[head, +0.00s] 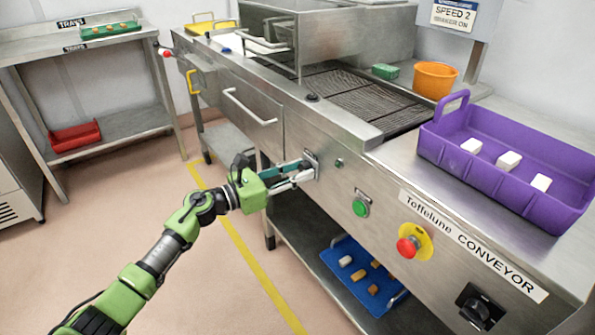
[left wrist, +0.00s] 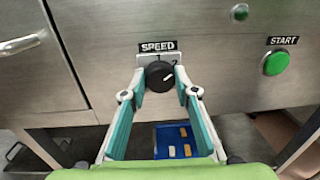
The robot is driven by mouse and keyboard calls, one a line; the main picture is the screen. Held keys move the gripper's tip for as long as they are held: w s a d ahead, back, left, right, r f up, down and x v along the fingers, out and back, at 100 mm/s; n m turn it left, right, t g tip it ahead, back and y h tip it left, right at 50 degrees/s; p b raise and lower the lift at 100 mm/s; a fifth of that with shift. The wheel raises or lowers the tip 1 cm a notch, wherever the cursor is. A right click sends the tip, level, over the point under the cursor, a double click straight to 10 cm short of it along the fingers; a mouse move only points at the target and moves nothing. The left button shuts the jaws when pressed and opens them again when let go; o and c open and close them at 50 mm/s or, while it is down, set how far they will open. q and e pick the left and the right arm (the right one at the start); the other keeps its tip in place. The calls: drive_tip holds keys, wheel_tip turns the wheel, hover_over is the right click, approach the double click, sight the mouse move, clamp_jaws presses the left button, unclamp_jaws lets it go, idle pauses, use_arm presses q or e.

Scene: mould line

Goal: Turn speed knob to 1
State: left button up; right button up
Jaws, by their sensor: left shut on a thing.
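The black speed knob (left wrist: 158,77) sits on the steel conveyor front under a SPEED label (left wrist: 158,47). The digits 1 and 2 show above it, and its white pointer slants up and right, toward the 2. My left gripper (left wrist: 160,84) has its fingertips on either side of the knob and is shut on it. In the head view, my left gripper (head: 304,171) reaches the panel and hides the knob. My right gripper is not in view.
Right of the knob are a green start button (head: 361,207), a red stop button (head: 407,247) on yellow and a black rotary switch (head: 480,310). A purple crate (head: 508,190) stands on top. A blue tray (head: 354,287) lies on the shelf below. The floor at left is clear.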

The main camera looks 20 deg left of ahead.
use_arm(q)
drive_tip(key=shift+n, duration=0.7)
drive_tip(key=n+p, duration=0.1)
drive_tip(key=n, duration=0.1)
drive_tip(key=shift+n, duration=0.3)
drive_tip(key=n+p, duration=0.2)
drive_tip(key=n, duration=0.3)
drive_tip(key=shift+a+n, duration=0.1)
drive_tip(key=shift+n, duration=0.3)
drive_tip(key=shift+f+n+t+p, duration=0.15)
drive_tip(key=shift+n+t+p, duration=0.2)
drive_tip(key=shift+n, duration=0.55)
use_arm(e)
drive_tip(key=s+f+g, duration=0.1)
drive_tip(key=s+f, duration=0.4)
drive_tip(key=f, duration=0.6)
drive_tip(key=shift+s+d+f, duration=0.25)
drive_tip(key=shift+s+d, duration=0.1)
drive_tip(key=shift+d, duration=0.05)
use_arm(q)
drive_tip(key=o, duration=1.1)
drive_tip(key=v, duration=1.2)
